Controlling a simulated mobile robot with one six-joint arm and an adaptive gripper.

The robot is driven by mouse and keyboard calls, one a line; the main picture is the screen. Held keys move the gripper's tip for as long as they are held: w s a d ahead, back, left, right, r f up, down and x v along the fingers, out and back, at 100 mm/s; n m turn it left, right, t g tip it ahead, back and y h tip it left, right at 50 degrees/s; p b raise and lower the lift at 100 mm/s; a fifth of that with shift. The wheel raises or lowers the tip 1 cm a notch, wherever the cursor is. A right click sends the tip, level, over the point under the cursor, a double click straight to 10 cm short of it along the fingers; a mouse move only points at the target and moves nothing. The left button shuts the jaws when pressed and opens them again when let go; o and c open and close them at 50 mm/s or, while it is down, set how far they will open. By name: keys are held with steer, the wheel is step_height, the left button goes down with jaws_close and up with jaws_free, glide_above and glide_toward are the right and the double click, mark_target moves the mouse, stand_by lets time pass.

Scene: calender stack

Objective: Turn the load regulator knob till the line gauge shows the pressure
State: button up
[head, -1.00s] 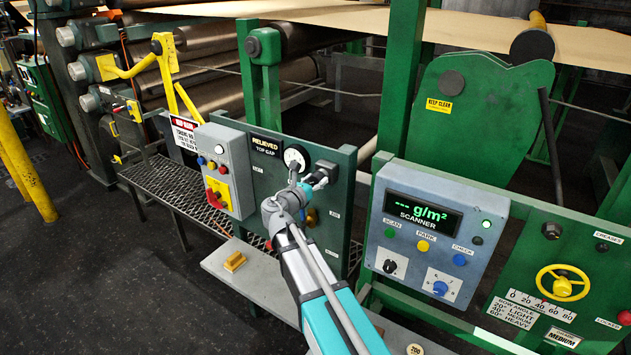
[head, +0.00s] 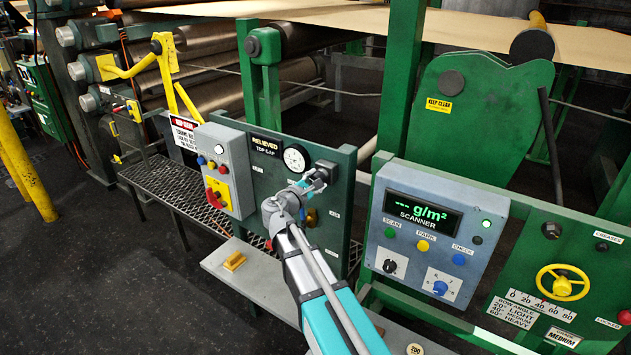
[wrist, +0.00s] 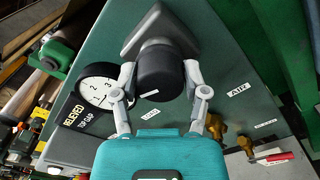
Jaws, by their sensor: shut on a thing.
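The black round regulator knob (wrist: 162,72) sticks out from a dark square mount on the green panel (head: 262,190). In the wrist view my gripper (wrist: 160,80) has one grey finger on each side of the knob and is shut on it. In the head view my gripper (head: 318,180) is at the panel's upper right and partly covers the knob. A round white gauge with a black rim (wrist: 98,92) sits just left of the knob; it also shows in the head view (head: 295,158). Numerals show on its dial, but its exact reading is unclear.
A sign (head: 265,146) reads "RELIEVED TOP GAP". A grey button box (head: 222,165) stands left of the panel, and the scanner box (head: 430,235) stands right. Brass valve fittings (wrist: 218,127) sit low on the panel.

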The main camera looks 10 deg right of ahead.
steer(key=m, duration=1.4)
steer(key=shift+f, duration=0.1)
stand_by(0.4)
steer(key=o, duration=1.1)
steer(key=shift+o, duration=0.2)
steer(key=shift+a, duration=0.1)
steer(key=v, duration=1.1)
steer(key=shift+s+a, duration=0.2)
steer(key=shift+s, duration=0.15)
